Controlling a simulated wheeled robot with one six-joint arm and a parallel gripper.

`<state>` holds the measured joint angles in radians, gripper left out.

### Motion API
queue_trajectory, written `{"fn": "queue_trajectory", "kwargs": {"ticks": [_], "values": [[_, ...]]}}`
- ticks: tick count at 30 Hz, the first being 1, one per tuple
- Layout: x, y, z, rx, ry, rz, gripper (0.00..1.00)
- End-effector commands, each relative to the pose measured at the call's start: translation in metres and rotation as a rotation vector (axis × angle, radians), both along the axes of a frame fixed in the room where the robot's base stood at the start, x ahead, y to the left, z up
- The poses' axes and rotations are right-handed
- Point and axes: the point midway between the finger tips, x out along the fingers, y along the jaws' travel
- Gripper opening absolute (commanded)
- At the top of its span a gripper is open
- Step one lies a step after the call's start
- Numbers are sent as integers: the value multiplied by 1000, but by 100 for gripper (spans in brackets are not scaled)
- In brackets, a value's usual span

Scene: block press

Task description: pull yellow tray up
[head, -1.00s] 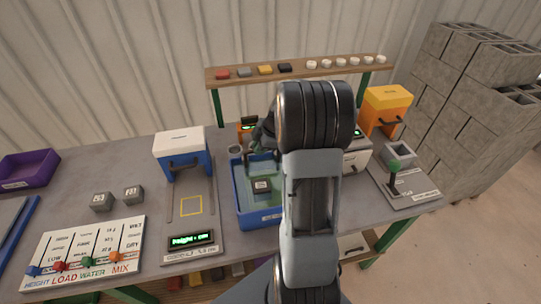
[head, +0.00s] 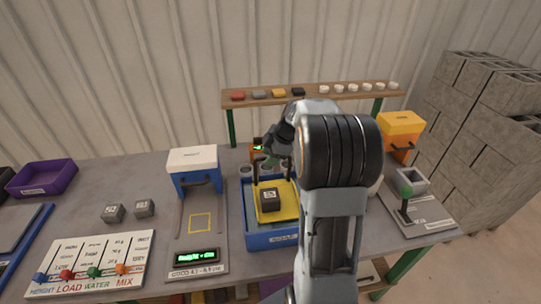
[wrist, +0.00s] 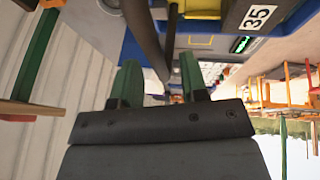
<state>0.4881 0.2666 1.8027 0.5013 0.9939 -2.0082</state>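The yellow tray (head: 290,205) shows at the top of the blue tub (head: 271,240), with a dark block (head: 270,199) on it. Two dark uprights of its handle (head: 256,173) rise from the tray. My gripper (head: 268,162) is at the top of this handle, partly hidden by my arm. In the wrist view, the green fingers of my gripper (wrist: 160,80) stand on both sides of the dark handle (wrist: 145,35), and the yellow tray (wrist: 200,5) shows beyond.
A blue-and-white press (head: 193,170) stands left of the tub, with a lever panel (head: 95,262) and two grey blocks (head: 128,210) further left. A shelf (head: 312,95) runs behind.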

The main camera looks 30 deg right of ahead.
Motion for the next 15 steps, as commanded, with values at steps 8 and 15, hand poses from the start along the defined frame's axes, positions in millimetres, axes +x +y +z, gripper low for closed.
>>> {"fn": "queue_trajectory", "kwargs": {"ticks": [8, 15], "values": [[-1, -2, 2, 0, 0, -2, 40], [-11, -12, 31, -2, -4, -3, 40]]}}
